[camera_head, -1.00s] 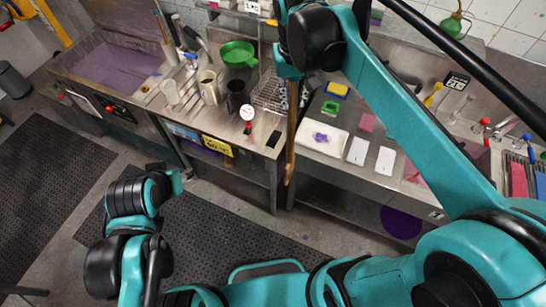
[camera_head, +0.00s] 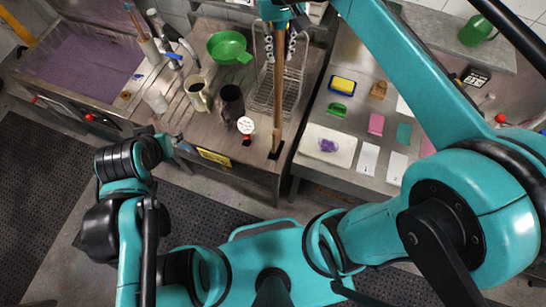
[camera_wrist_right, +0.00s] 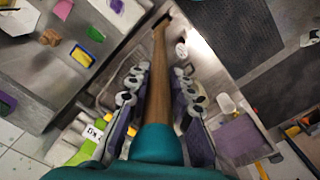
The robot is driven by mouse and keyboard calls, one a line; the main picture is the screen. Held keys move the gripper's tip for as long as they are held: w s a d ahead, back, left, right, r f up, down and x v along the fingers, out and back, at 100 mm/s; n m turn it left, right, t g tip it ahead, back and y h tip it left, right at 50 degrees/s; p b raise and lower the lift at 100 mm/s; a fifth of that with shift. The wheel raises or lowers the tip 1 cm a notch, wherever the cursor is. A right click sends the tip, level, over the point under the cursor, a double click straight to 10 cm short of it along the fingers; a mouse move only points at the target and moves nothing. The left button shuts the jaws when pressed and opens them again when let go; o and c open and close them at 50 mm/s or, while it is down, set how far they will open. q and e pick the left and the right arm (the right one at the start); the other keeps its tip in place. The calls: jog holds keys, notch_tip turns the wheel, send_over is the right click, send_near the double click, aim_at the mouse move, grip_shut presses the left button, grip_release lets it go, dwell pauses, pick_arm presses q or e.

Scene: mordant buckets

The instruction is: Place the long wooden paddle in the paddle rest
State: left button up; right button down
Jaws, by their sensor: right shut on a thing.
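The long wooden paddle (camera_head: 278,100) hangs nearly upright from my right gripper (camera_head: 280,36), which is shut on its upper part. In the right wrist view the paddle (camera_wrist_right: 159,75) runs away between the fingers of my right gripper (camera_wrist_right: 160,88). Its lower end meets a dark square opening (camera_head: 275,154) near the counter's front right corner, which looks like the paddle rest; it also shows in the wrist view (camera_wrist_right: 165,20). I cannot tell whether the end is inside it or just above. My left gripper (camera_head: 166,147) is low at the left, its fingers unclear.
A wire rack (camera_head: 262,95) stands close behind the paddle. A red-and-white dial (camera_head: 246,126), dark mug (camera_head: 232,103), beige jug (camera_head: 198,94) and green colander (camera_head: 229,47) stand to its left. A lower bench with a white tray (camera_head: 312,153) is to the right.

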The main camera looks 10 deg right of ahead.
aim_at(278, 113)
notch_tip(278, 113, down, 24)
jog(key=shift+r+p, duration=0.1)
jog(key=shift+p, duration=0.25)
notch_tip(278, 113, down, 4)
jog(key=shift+s+r, duration=0.1)
jog(key=shift+r, duration=0.05)
jog(key=shift+f, duration=0.2)
jog(key=c, duration=1.8)
grip_release()
jog(key=shift+f, duration=0.1)
jog(key=o, duration=0.5)
jog(key=shift+c, duration=0.2)
jog(key=shift+r, duration=0.2)
